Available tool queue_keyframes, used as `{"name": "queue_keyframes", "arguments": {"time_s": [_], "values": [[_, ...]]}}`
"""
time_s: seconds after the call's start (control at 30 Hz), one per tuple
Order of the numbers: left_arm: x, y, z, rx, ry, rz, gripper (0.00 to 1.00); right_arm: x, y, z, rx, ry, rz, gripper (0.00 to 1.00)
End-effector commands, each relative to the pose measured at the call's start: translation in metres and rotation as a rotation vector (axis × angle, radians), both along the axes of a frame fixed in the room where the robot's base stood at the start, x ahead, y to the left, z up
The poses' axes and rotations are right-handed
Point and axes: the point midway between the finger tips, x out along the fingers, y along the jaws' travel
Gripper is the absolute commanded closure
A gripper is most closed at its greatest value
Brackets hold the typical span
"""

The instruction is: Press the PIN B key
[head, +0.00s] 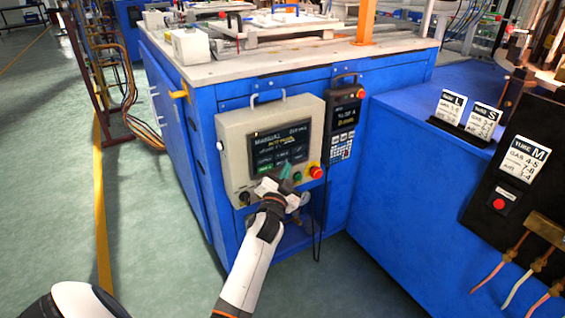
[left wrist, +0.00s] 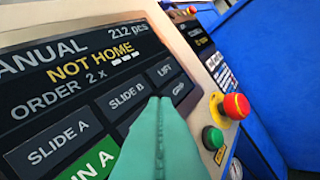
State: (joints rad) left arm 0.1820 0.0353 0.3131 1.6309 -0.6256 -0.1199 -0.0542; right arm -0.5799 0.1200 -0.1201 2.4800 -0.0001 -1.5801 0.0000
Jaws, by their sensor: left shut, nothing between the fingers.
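The control panel's screen (head: 281,148) is on the beige box (head: 232,135) on the front of the blue machine. In the left wrist view the screen (left wrist: 60,62) reads MANUAL, NOT HOME, 212 pcs, ORDER 2 x. Its keys include SLIDE A (left wrist: 52,143), SLIDE B (left wrist: 127,95), LIFT, GRIP and a green key (left wrist: 92,165) reading "IN A", its first letter cut off. I cannot read a PIN B label; the area right of the green key is covered by my fingers. My left gripper (head: 286,170) is shut and empty, its teal fingertips (left wrist: 159,102) in front of the lower screen. Contact cannot be told.
A green button (left wrist: 213,138) and a red emergency stop (left wrist: 236,106) sit right of the screen, close to my fingers. A handheld pendant (head: 343,122) hangs right of the box. A blue cabinet (head: 400,165) stands further right. The floor at left is open.

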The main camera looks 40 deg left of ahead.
Motion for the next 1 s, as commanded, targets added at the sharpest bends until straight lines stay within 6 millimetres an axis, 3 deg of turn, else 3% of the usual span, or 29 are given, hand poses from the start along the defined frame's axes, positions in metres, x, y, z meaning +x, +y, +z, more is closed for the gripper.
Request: {"name": "queue_keyframes", "arguments": {"time_s": [0.37, 0.8, 1.0], "values": [[-0.001, -0.004, 0.0, 0.0, 0.0, 0.0, 1.0, 0.0, 0.0, 0.0, 0.0, 0.0, 0.0, 0.59], [-0.017, -0.042, 0.0, -0.003, -0.001, -0.001, 1.0, 0.0, 0.0, 0.002, 0.0, 0.0, 0.0, 0.59], [-0.02, -0.048, 0.0, 0.0, 0.0, 0.0, 1.0, 0.0, 0.0, 0.001, 0.0, 0.0, 0.0, 0.59]]}}
